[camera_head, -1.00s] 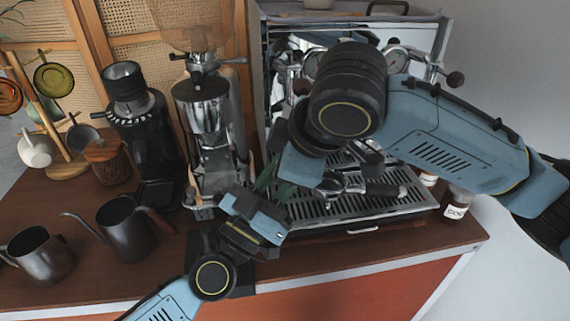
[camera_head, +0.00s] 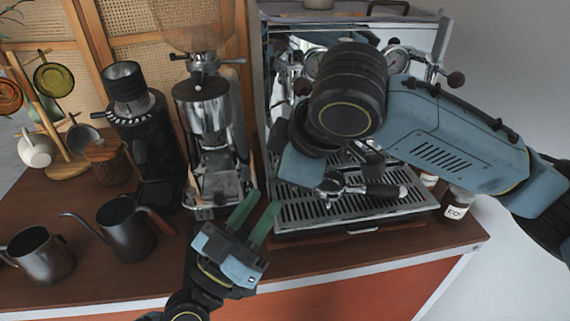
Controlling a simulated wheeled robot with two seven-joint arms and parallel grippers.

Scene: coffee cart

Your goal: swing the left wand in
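The espresso machine (camera_head: 425,38) stands at the back right, its middle covered by my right arm. I cannot clearly make out the left wand; the machine's left front is partly behind my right wrist. My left gripper (camera_head: 265,198) is in front of the machine's left front corner, between the grinder and the drip tray (camera_head: 330,212). Its two green fingers are apart with nothing between them. My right gripper's body (camera_head: 301,166) hangs over the drip tray; its fingertips are hidden, so its opening does not show.
A portafilter (camera_head: 383,190) lies over the drip tray. A chrome grinder (camera_head: 205,115) and a black grinder (camera_head: 145,140) stand to the left. A kettle (camera_head: 125,232), a pitcher (camera_head: 40,257) and a mug tree (camera_head: 66,168) are further left. A small jar (camera_head: 457,204) is at right.

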